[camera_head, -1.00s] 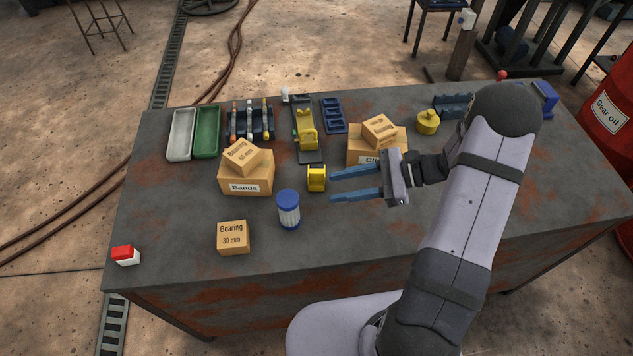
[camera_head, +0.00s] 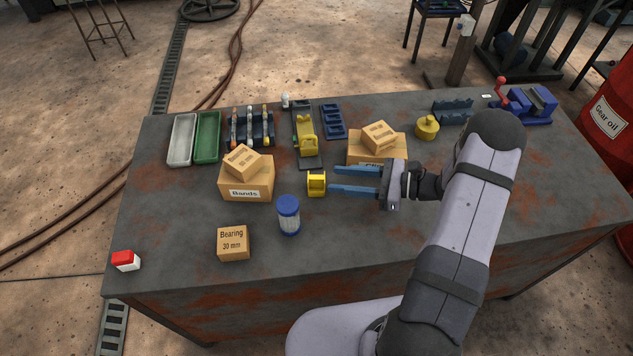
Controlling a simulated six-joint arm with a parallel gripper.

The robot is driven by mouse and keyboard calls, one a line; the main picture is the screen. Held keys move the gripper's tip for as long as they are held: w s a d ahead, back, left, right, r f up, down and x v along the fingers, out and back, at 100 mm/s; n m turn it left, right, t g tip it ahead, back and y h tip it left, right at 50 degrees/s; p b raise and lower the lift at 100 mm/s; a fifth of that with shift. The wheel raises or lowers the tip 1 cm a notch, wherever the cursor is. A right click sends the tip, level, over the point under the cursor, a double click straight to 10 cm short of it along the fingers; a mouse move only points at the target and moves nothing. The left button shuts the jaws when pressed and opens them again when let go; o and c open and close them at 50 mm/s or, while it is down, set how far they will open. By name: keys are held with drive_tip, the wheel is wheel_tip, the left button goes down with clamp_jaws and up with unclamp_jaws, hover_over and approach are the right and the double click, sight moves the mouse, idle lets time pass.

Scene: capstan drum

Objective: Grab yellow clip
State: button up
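The yellow clip (camera_head: 316,184) sits on the worn metal table (camera_head: 180,235), a small yellow block-like piece with an opening in its side. My gripper (camera_head: 331,180) is just to its right, with its two blue fingers pointing left toward it. The fingers are apart with nothing between them. The fingertips are close to the clip's right side; I cannot tell whether the lower one touches it.
A blue-capped jar (camera_head: 289,216) stands in front of the clip. The Bands box (camera_head: 245,185) is to the left, and another carton (camera_head: 376,149) is behind my gripper. A yellow part on a fixture (camera_head: 307,146) stands behind. The front right table area is clear.

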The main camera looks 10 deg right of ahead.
sight(320, 177)
drive_tip(key=shift+p+x, duration=1)
drive_tip(key=shift+x, duration=1.3)
drive_tip(key=shift+f, duration=0.1)
clamp_jaws()
